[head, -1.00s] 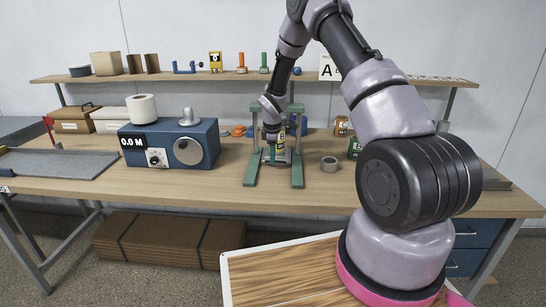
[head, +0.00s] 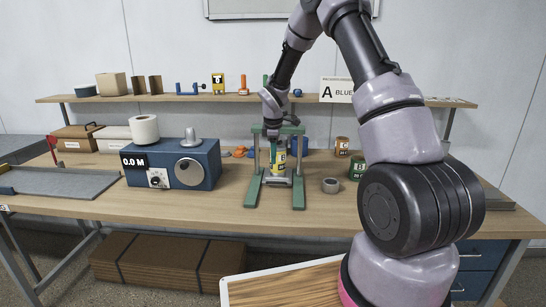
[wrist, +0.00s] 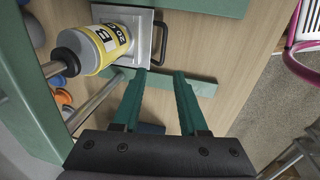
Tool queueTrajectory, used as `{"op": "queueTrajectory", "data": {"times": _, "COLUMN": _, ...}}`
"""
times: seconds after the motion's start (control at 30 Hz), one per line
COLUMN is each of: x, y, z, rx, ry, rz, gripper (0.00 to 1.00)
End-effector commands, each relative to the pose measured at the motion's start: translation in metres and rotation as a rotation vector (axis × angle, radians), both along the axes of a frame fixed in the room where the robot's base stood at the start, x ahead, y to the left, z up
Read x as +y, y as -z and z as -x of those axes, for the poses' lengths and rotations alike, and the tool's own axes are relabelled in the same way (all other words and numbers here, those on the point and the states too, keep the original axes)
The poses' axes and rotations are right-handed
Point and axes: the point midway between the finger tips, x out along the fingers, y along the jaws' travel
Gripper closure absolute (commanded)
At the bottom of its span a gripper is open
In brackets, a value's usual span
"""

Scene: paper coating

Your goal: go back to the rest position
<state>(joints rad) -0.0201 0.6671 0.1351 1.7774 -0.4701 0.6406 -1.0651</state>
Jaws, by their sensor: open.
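My gripper (wrist: 157,100) shows in the wrist view with its two green fingers apart and nothing between them. In the head view my gripper (head: 279,135) is above the green press frame (head: 252,183) on the workbench, and its fingers are hard to make out there. A yellow-labelled can (wrist: 108,45) marked 20 stands on a grey metal plate (wrist: 148,28) inside the frame. It is beside my fingers and apart from them. The can also shows in the head view (head: 280,162), partly covered by the frame.
A blue machine reading 0.0 M (head: 205,165) with a white roll (head: 144,130) on top stands left of the frame. A grey tape ring (head: 330,185) and green can (head: 357,168) are to the right. A shelf (head: 140,97) runs behind. The front bench strip is mostly clear.

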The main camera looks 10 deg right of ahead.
Motion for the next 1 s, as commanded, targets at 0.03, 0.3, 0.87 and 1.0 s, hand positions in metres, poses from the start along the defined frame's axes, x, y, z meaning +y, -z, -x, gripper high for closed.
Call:
{"op": "queueTrajectory", "data": {"times": 0.03, "x": 0.000, "y": -0.001, "z": 0.000, "rx": -0.001, "ry": 0.003, "rz": 0.000, "gripper": 0.58}}
{"op": "queueTrajectory", "data": {"times": 0.3, "x": -0.009, "y": -0.085, "z": 0.029, "rx": -0.071, "ry": 0.211, "rz": -0.050, "gripper": 0.58}}
{"op": "queueTrajectory", "data": {"times": 0.87, "x": -0.028, "y": -0.279, "z": 0.218, "rx": -0.250, "ry": 1.002, "rz": -0.410, "gripper": 0.58}}
{"op": "queueTrajectory", "data": {"times": 1.0, "x": -0.028, "y": -0.300, "z": 0.272, "rx": -0.265, "ry": 1.183, "rz": -0.539, "gripper": 0.58}}
